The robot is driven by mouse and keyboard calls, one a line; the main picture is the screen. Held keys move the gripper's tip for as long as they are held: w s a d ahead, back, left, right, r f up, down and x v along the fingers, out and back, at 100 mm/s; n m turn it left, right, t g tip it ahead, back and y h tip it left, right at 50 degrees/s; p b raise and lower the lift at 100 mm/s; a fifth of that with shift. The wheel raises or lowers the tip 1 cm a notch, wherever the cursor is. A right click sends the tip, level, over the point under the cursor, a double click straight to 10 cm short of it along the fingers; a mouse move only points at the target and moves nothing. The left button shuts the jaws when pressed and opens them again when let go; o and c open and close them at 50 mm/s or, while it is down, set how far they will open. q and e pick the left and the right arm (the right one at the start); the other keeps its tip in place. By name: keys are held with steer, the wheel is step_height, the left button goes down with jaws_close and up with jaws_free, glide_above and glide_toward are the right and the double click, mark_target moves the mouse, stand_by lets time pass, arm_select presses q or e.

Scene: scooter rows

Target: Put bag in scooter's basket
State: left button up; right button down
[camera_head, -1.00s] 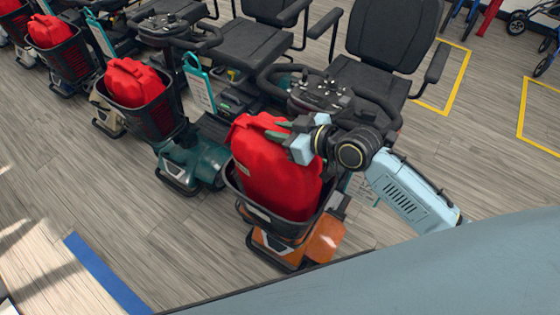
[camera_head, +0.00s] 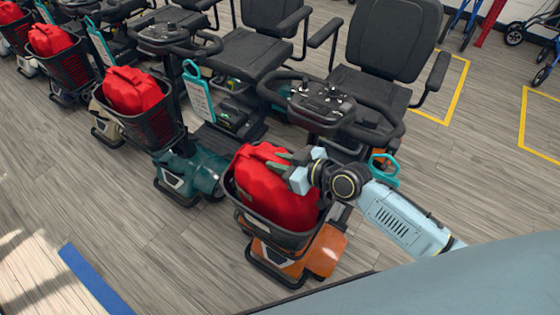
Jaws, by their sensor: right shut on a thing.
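A red bag (camera_head: 268,190) sits low inside the black basket (camera_head: 275,237) of the nearest scooter, which has an orange front (camera_head: 318,256). Its top stands above the basket rim. My right gripper (camera_head: 285,163) is at the bag's upper right part and is shut on it. The bag's lower part is hidden by the basket wall. My left gripper is not in view.
More scooters stand in a row to the upper left, with red bags in their baskets, such as the teal one's bag (camera_head: 132,90). The nearest scooter's handlebar (camera_head: 325,105) and seat (camera_head: 372,85) are behind my right arm. Floor at left is clear.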

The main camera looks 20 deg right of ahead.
steer(key=c, duration=1.3)
jaws_free()
steer(key=shift+s+d+r, duration=0.1)
steer(key=shift+r, duration=0.05)
steer(key=p+v, duration=0.1)
steer(key=v, duration=1)
steer(key=shift+s+d+r, duration=0.15)
steer(key=shift+s+r, duration=0.1)
